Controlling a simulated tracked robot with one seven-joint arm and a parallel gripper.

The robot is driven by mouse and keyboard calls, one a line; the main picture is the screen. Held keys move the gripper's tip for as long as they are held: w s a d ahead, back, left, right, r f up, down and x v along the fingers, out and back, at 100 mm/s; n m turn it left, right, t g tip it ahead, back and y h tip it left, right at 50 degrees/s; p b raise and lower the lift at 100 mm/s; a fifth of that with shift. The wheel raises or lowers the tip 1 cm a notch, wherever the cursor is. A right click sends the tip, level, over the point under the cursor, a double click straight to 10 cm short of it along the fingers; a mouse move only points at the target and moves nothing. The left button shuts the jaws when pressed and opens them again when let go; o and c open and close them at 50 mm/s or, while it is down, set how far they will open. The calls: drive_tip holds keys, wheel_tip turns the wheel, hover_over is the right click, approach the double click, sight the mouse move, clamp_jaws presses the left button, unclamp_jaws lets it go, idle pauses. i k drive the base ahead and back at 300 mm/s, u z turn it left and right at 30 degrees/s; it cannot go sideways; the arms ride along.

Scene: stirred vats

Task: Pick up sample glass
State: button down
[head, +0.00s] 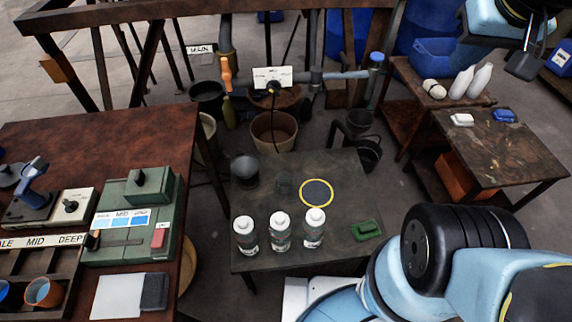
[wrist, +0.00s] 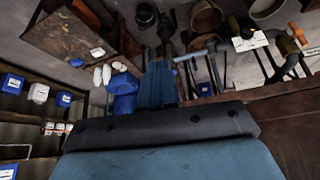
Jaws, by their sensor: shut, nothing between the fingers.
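A small clear glass (head: 284,182), likely the sample glass, stands on the dark middle table (head: 270,262) in the head view. It is just left of a yellow-ringed dark disc (head: 317,192) and behind three white-capped bottles (head: 280,232). It is faint against the tabletop. My gripper (head: 524,66) shows partly at the top right of the head view, high up and far from the glass. It appears shut and empty. I cannot make out the glass in the wrist view.
A dark cup (head: 244,170) and a green block (head: 366,230) share the middle table. A green instrument box (head: 133,222) sits on the left bench. White bottles (head: 470,82) stand on a side table at the right. My arm covers the lower right.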

sight(284, 176)
drive_tip(key=u, duration=0.3)
drive_tip(key=k, duration=1.2)
drive_tip(key=z, duration=0.45)
drive_tip(key=i, duration=1)
drive_tip(key=u, duration=0.05)
